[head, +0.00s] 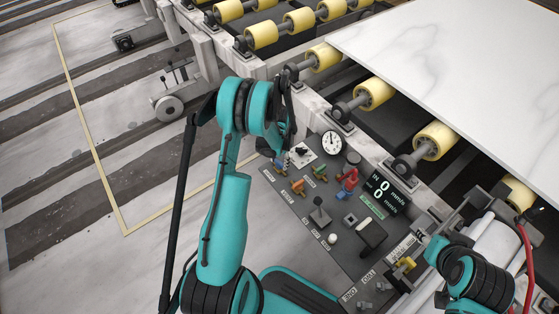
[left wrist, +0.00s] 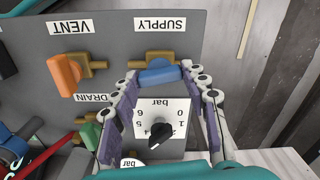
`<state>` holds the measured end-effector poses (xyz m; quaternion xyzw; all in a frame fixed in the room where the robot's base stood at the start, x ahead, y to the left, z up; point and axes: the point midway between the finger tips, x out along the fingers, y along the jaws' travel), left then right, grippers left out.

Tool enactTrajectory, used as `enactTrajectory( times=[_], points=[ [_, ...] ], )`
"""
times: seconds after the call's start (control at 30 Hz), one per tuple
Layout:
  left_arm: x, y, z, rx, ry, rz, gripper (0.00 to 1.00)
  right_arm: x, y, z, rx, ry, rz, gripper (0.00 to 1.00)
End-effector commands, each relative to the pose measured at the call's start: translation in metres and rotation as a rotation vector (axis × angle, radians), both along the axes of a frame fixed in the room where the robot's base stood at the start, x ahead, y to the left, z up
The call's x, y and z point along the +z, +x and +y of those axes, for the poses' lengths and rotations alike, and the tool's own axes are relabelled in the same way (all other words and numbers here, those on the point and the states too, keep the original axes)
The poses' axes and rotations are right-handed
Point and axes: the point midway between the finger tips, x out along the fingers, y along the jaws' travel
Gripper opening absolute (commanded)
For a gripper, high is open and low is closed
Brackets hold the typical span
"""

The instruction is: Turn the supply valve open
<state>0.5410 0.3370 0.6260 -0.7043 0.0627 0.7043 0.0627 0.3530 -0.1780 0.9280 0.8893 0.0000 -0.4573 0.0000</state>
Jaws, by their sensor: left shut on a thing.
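The supply valve is a brass body (left wrist: 160,57) with a blue handle (left wrist: 160,75), under the SUPPLY label (left wrist: 160,24) in the left wrist view. The handle lies roughly along the brass body, slightly tilted. My left gripper (left wrist: 160,82) has its purple fingers on either side of the blue handle and is shut on its ends. In the head view my left gripper (head: 284,150) is over the panel's upper left corner, where the blue handle is mostly hidden. My right arm shows at lower right, but its fingers do not.
The orange VENT handle (left wrist: 68,75) and green DRAIN handle (left wrist: 90,135) are close by. A black pointer knob (left wrist: 160,135) on a white bar scale lies between my fingers.

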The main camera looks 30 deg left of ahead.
Motion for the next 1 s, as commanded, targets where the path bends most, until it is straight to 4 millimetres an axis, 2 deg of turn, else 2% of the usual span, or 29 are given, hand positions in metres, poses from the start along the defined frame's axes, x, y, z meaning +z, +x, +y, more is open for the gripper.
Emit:
enactTrajectory(
  times=[0.4,0.97,1.0],
  points=[
    [-0.0001,0.0001,0.0,-0.199,0.0,0.0,0.16,0.0,0.0,0.0,0.0,0.0,0.0,0.4],
    [-0.0001,0.0,0.0,-0.232,0.0,0.0,0.16,0.0,0.0,0.0,0.0,0.0,0.0,0.4],
    [-0.0001,0.0,0.0,-0.232,0.0,0.0,0.47,0.0,0.0,0.0,0.0,0.0,0.0,0.4]
  ],
)
